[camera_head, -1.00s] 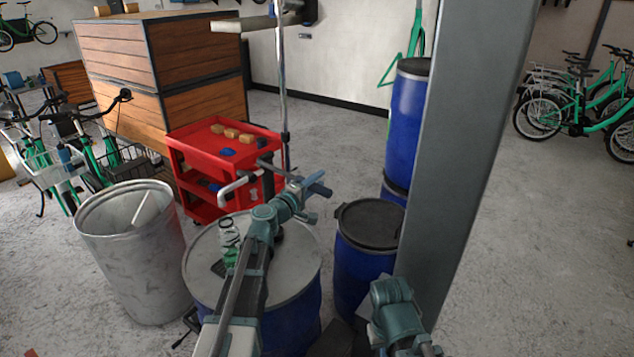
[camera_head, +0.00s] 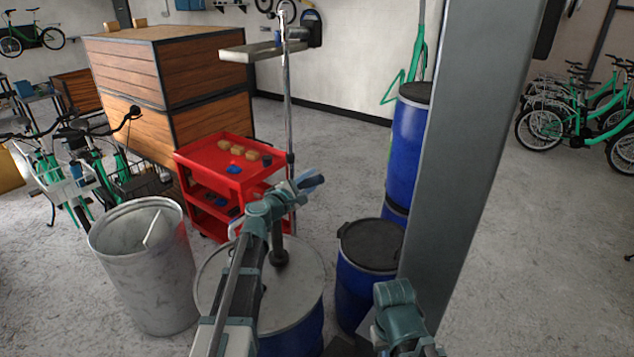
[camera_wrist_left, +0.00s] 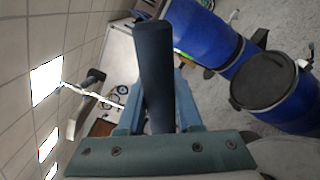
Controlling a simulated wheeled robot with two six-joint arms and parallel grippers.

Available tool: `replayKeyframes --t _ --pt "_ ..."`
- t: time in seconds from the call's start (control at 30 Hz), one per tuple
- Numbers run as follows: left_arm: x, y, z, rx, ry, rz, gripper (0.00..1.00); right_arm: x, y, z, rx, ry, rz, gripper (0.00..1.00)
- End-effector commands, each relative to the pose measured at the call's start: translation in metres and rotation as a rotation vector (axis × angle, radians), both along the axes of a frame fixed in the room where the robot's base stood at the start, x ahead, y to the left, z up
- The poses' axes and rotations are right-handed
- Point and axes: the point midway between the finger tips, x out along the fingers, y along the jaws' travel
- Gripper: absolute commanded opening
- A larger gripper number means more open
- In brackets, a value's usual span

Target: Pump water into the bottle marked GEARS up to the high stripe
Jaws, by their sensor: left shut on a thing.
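My left gripper (camera_head: 308,182) is shut on a dark, round bar, which appears to be the pump handle (camera_wrist_left: 156,65). The bar stands between the fingers in the left wrist view. The dark pump column (camera_head: 279,254) rises from the pale lid of a blue drum (camera_head: 297,310), beside my left forearm. Part of the pump's curved spout (camera_head: 234,226) shows left of my arm. The GEARS bottle, its mark, its stripes and its water level are hidden, probably behind my left arm. My right arm shows at the bottom right, but its gripper is not visible.
A red trolley (camera_head: 205,158) with small blocks stands behind the drum. A grey bin (camera_head: 118,265) stands left. A black-lidded blue drum (camera_head: 362,285) and stacked blue drums (camera_head: 405,150) are at the right, beside a grey post (camera_head: 475,150).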

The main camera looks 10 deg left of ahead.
Motion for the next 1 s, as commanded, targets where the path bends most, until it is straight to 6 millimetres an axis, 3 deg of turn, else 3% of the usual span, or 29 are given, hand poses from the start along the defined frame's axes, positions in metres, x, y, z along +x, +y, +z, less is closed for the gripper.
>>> replayKeyframes --t 0.03,0.3,0.93,0.97,1.0 --pt "0.003 0.005 0.011 -0.028 0.010 0.003 0.00 0.000 0.000 0.011 0.000 0.000 -0.001 0.00" --pt "0.008 0.018 0.026 -0.133 0.054 0.002 0.00 0.000 0.000 0.026 0.001 0.000 -0.006 0.00" --pt "0.009 0.023 0.029 -0.169 0.071 0.003 0.00 0.000 0.000 0.030 0.001 0.000 -0.007 0.00" --pt "0.010 0.023 0.029 -0.168 0.071 0.003 0.39 0.000 0.000 0.029 0.001 0.000 -0.007 0.00" --pt "0.009 0.023 0.029 -0.168 0.071 0.003 0.46 0.000 0.000 0.029 0.001 0.000 -0.007 0.00"
